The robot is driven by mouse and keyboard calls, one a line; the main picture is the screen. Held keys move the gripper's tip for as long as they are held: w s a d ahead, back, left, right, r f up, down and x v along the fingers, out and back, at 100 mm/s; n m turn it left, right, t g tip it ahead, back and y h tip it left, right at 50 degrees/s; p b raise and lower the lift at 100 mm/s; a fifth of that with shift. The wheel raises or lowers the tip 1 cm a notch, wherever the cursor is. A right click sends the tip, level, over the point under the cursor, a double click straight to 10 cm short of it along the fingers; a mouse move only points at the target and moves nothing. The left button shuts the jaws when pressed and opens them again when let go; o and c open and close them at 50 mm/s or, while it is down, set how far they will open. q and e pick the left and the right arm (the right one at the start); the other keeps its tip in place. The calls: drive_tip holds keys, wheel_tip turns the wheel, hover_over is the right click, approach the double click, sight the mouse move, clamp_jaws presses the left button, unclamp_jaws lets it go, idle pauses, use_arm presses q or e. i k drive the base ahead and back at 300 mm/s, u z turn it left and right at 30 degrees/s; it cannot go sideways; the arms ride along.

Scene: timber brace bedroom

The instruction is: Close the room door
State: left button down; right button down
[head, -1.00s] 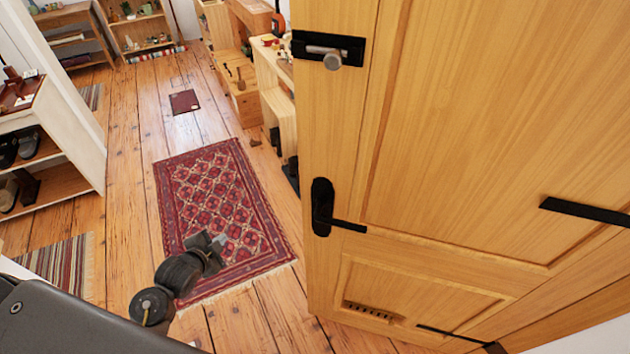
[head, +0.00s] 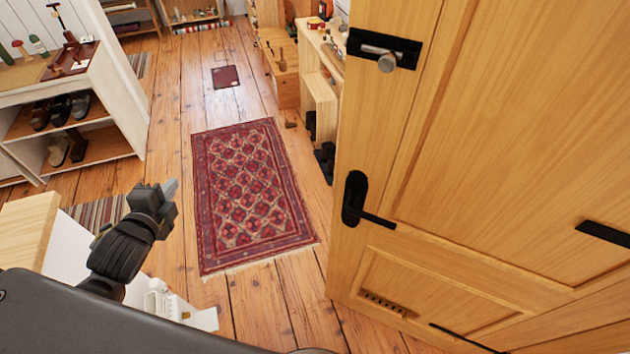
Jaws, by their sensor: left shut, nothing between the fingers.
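The room door (head: 485,150) is a light wooden panel door that stands open on the right side of the head view. It has a black lever handle (head: 362,203) near its left edge and a black slide bolt (head: 385,50) above. My left gripper (head: 170,190) is at the lower left, shut and empty. It is well to the left of the door and apart from it, with the rug between them in the picture. My right gripper is not in view.
A red patterned rug (head: 250,195) lies on the plank floor. A white shelf with shoes (head: 110,150) stands at the left, and a wooden shelf unit (head: 318,100) stands behind the door edge. A pale wooden-topped piece (head: 25,228) is at the lower left.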

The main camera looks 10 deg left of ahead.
sight(496, 146)
drive_tip(key=u, duration=0.55)
drive_tip(key=k, duration=1)
drive_tip(key=z, duration=1.3)
drive_tip(key=i, duration=0.55)
drive_tip(key=z, duration=0.05)
